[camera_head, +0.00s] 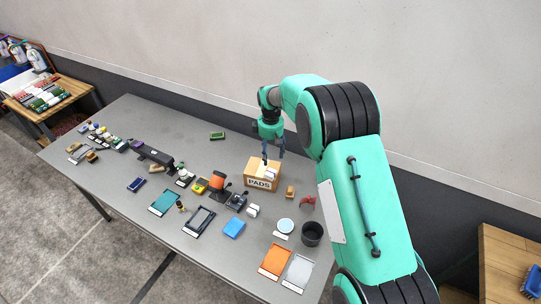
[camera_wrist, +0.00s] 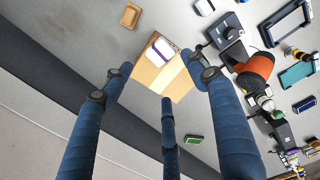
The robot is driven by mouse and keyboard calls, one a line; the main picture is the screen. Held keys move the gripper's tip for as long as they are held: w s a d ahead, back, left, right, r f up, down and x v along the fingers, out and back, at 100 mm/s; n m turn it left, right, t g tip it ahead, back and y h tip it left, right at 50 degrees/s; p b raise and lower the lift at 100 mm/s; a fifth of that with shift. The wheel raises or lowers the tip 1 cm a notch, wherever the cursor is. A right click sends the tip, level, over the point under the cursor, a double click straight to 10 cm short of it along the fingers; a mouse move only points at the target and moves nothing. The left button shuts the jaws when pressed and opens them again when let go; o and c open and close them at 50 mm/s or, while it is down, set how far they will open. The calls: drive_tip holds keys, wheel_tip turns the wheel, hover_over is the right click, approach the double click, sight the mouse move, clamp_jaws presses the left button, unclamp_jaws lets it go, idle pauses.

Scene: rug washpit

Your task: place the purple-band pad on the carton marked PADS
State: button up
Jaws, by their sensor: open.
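The carton marked PADS (camera_head: 259,184) stands on the grey table, its label facing the front. The purple-band pad (camera_wrist: 160,52), white with a purple stripe, lies on the carton's top near one edge; it also shows small and white in the head view (camera_head: 271,173). In the wrist view the carton's brown top (camera_wrist: 178,86) shows around the pad. My gripper (camera_head: 271,156) is above the carton, fingers pointing down. Its three blue fingers (camera_wrist: 163,76) are spread open and hold nothing. The pad appears apart from the fingers.
A small wooden block (camera_head: 290,192), a red clip-like item (camera_head: 307,202) and a black cup (camera_head: 312,233) stand right of the carton. An orange-topped device (camera_head: 217,182) and a dark device (camera_head: 236,201) stand left. A green pad (camera_head: 217,136) lies behind, with bare table around it.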

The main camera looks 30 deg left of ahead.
idle(0.7)
drive_tip(key=s+d+r+m+t, duration=0.15)
drive_tip(key=d+r+m, duration=0.45)
drive_tip(key=d+r, duration=1.9)
drive_tip(key=s+d+r+m+t+y, duration=0.1)
drive_tip(key=s+d+r+m, duration=0.1)
drive_tip(key=s+d+r, duration=0.5)
drive_tip(key=s+d+r+m+t, duration=0.1)
drive_tip(key=s+d+r+m, duration=0.3)
drive_tip(key=d, duration=0.6)
drive_tip(key=s+d+m+t, duration=0.1)
drive_tip(key=s+d+m, duration=0.2)
drive_tip(key=s+d, duration=0.6)
drive_tip(key=s+d+m+t+h, duration=0.1)
drive_tip(key=s+d+m, duration=0.2)
drive_tip(key=s+d, duration=0.6)
drive_tip(key=s, duration=0.8)
drive_tip(key=shift+s+r, duration=0.15)
drive_tip(key=shift+r, duration=0.05)
